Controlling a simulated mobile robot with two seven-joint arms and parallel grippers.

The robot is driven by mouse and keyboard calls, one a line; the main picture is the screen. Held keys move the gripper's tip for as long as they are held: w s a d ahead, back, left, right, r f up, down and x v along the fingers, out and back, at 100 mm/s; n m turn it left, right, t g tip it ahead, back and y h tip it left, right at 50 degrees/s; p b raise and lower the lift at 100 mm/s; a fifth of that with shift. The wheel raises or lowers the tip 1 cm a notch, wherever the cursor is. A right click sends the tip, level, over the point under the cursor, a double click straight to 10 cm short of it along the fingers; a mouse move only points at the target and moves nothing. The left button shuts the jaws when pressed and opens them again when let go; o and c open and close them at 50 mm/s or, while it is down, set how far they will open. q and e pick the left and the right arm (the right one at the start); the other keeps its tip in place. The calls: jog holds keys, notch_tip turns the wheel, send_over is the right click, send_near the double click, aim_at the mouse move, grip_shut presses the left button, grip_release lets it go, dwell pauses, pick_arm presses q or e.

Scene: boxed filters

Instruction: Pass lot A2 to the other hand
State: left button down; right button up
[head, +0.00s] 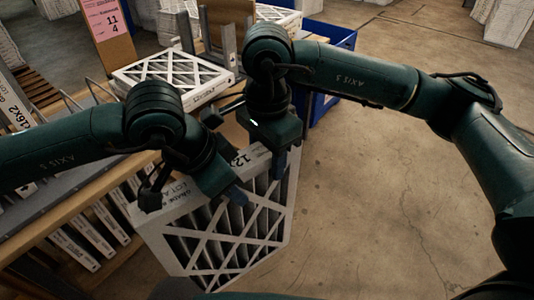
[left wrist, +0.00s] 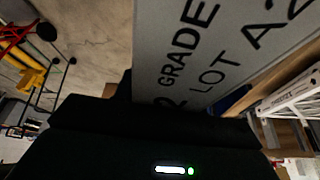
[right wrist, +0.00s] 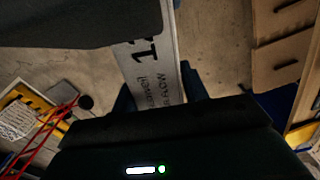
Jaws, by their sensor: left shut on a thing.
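The lot A2 filter (head: 275,222) is a white-framed pleated panel with lattice faces, held tilted in the air in front of the shelf. Its printed edge reads "GRADE" and "LOT A2" in the left wrist view (left wrist: 215,75). My left gripper (head: 235,195) is shut on this filter. My right gripper (head: 281,165) is at the filter's upper right end. In the right wrist view, its fingers (right wrist: 160,98) stand apart with the filter's printed edge (right wrist: 150,72) between them. Whether they touch it is unclear.
Another filter (head: 170,75) lies flat on the bench behind my left arm. Several filters (head: 92,240) stand in the shelf below. A blue bin (head: 338,38) stands behind my right arm. The concrete floor at right is clear.

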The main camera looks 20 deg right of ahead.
pick_arm(q)
jog(key=shift+s+d, duration=0.2)
jog(key=shift+s, duration=0.1)
pick_arm(e)
jog(key=shift+w, duration=0.15)
jog(key=c, duration=0.4)
pick_arm(q)
jog(key=c, duration=0.7)
grip_release()
jog(key=shift+c, duration=0.2)
pick_arm(e)
jog(key=shift+a+r, duration=0.1)
jog(key=shift+c, duration=0.5)
pick_arm(q)
jog(key=shift+w+a, duration=0.1)
